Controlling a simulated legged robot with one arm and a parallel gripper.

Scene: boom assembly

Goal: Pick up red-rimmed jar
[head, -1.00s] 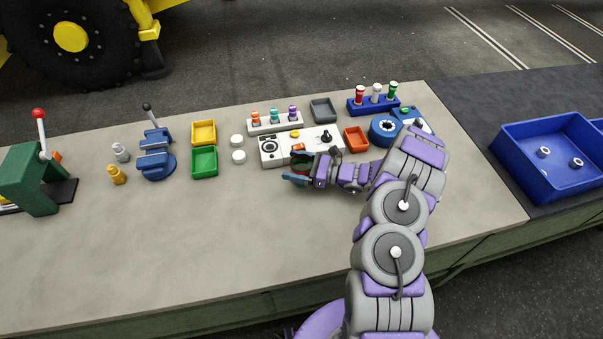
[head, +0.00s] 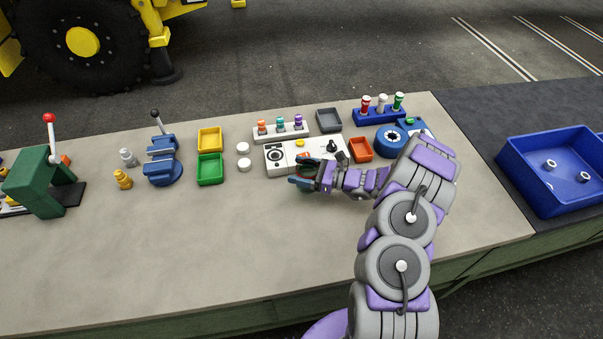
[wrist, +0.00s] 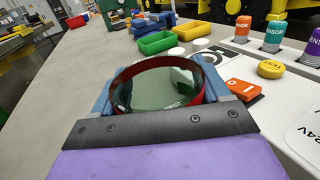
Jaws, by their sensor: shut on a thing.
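The red-rimmed jar (wrist: 206,84) is between the fingers of my gripper (wrist: 155,88) in the wrist view. I see its round glass top with the red rim around it, with blue fingers on both sides. My gripper is shut on it. In the head view my gripper (head: 303,180) is low over the bench, in front of the white control panel (head: 276,168). The jar is mostly hidden there by my gripper. I cannot tell whether its base touches the bench.
The white panel with an orange switch (wrist: 243,90) is close beside the jar. Green (head: 210,169) and yellow (head: 209,139) bins, two white caps (head: 244,165) and a blue vise (head: 162,165) stand to the left. A blue crate (head: 560,190) is at the right. The front of the bench is clear.

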